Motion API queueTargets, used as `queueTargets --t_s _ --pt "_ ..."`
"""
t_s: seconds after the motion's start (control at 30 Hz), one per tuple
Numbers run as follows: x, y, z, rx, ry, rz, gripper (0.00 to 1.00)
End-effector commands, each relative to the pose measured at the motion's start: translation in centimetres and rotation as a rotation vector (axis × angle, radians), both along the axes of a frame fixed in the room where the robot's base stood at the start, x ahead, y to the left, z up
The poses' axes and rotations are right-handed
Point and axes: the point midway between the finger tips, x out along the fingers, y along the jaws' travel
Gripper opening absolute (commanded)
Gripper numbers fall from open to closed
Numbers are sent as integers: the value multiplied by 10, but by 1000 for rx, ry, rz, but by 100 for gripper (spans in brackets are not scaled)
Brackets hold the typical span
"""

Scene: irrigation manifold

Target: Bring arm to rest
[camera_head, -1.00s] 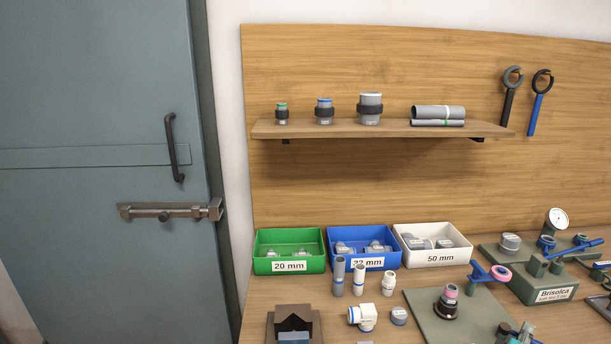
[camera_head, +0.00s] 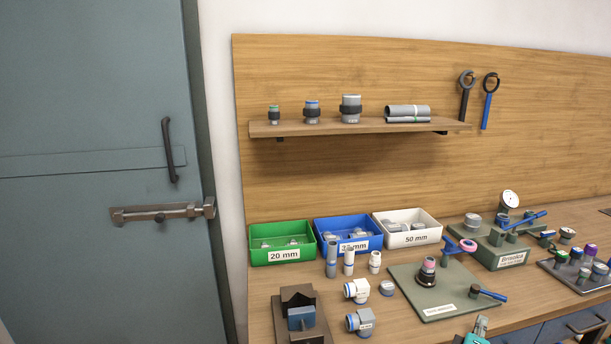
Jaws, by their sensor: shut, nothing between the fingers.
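My gripper (camera_head: 480,326) shows only in part at the bottom edge of the head view, right of centre. Its grey fingertips point up and are together, with nothing seen between them. The teal part below is cut off by the frame. It is in front of the bench edge, below the green-grey plate (camera_head: 408,303) in the picture, and appears apart from the things on the bench. Most of my arm is out of view.
The wooden bench holds a green bin (camera_head: 283,257), a blue bin (camera_head: 349,250), a white bin (camera_head: 408,240), loose fittings and a press stand (camera_head: 507,252). A shelf (camera_head: 350,127) carries fittings above. A latched door (camera_head: 90,150) stands at left.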

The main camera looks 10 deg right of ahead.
Motion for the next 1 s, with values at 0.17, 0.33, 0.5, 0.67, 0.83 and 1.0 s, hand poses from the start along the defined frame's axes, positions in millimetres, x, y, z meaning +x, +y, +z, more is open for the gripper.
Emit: queueTargets --t_s 0.17,0.33,0.5,0.67,0.83,1.0 --pt "-7 18 -16 33 -13 39 0" --pt "-17 42 -36 82 -32 89 0" --pt "-33 75 -61 152 -58 154 0" --pt "-63 122 -92 261 -95 242 0" --pt "-107 179 -120 412 -146 341 0" --pt "-156 229 -136 570 -199 422 0"
